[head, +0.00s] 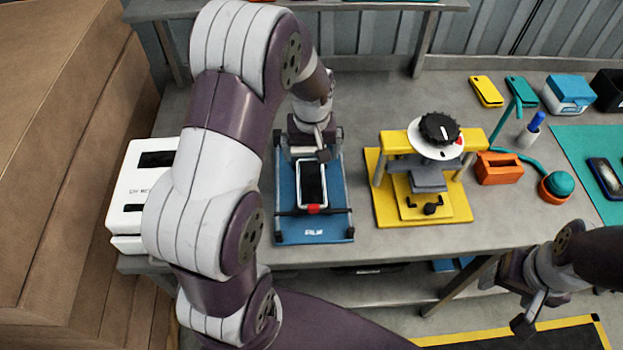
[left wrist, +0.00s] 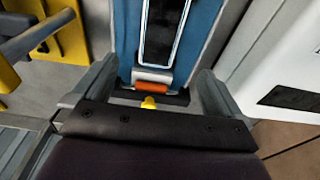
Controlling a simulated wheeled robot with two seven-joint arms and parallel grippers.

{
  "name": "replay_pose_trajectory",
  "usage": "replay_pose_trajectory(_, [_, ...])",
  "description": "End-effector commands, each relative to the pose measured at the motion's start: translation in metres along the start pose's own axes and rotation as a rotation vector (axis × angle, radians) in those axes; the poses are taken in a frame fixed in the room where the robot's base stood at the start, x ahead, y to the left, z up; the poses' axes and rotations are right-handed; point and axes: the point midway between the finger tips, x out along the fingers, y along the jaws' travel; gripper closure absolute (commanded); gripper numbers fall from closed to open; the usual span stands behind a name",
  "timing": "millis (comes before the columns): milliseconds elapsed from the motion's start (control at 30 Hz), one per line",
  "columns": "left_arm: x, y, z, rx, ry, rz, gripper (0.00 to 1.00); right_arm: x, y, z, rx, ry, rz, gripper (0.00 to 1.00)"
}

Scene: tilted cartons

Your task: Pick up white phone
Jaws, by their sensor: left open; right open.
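The white phone (head: 312,184) has a white rim and a dark screen. It lies on a blue fixture board (head: 312,235) with a red piece at its front end. My left gripper (head: 309,148) is over the far end of the board, just beyond the phone. In the left wrist view the open fingers of this gripper (left wrist: 155,85) stand on either side of the board's end. The phone (left wrist: 164,35) lies ahead of them, with nothing between the fingers but the board's end fittings. My right gripper (head: 528,308) is open and empty, away at the lower right.
A yellow press (head: 460,208) with a black knob stands right of the board. A white box (head: 130,200) is on the left, partly behind my left arm. Orange and blue boxes and other phones lie further right. Large cartons (head: 60,130) fill the left side.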

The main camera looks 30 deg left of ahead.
Motion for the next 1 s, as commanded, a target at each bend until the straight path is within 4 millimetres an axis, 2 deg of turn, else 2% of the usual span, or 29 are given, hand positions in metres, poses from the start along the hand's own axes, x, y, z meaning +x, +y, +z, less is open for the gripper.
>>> replay_pose_trajectory(200, [0.048, -0.001, 0.003, 0.001, -0.007, -0.002, 0.00, -0.009, 0.000, -0.001, 0.000, 0.000, 0.000, 0.28])
replay_pose_trajectory(367, [0.067, -0.001, 0.003, 0.002, -0.005, -0.002, 0.00, -0.013, 0.000, -0.002, 0.000, 0.000, 0.000, 0.28])
replay_pose_trajectory(500, [0.090, -0.001, 0.010, 0.004, -0.007, -0.002, 0.00, -0.026, 0.000, -0.003, 0.000, 0.000, 0.000, 0.28])
replay_pose_trajectory(600, [0.109, -0.001, 0.010, 0.004, -0.005, -0.001, 0.00, -0.026, 0.000, -0.003, 0.000, 0.000, 0.000, 0.28])
replay_pose_trajectory(700, [0.116, 0.000, 0.009, 0.003, -0.002, 0.000, 0.00, -0.027, 0.000, -0.003, 0.000, 0.000, 0.000, 0.28])
replay_pose_trajectory(867, [0.117, 0.000, 0.009, 0.003, -0.001, 0.001, 0.00, -0.026, 0.000, -0.003, 0.000, 0.000, 0.000, 0.28])
replay_pose_trajectory(900, [0.117, 0.000, 0.009, 0.003, -0.001, 0.001, 0.06, -0.026, 0.000, -0.003, 0.000, 0.000, 0.000, 0.28])
replay_pose_trajectory(967, [0.117, 0.000, 0.009, 0.003, -0.001, 0.001, 0.26, -0.026, 0.000, -0.003, 0.000, 0.000, 0.000, 0.28])
replay_pose_trajectory(1000, [0.117, 0.000, 0.009, 0.003, -0.001, 0.000, 0.39, -0.026, 0.000, -0.003, 0.000, 0.000, 0.000, 0.28])
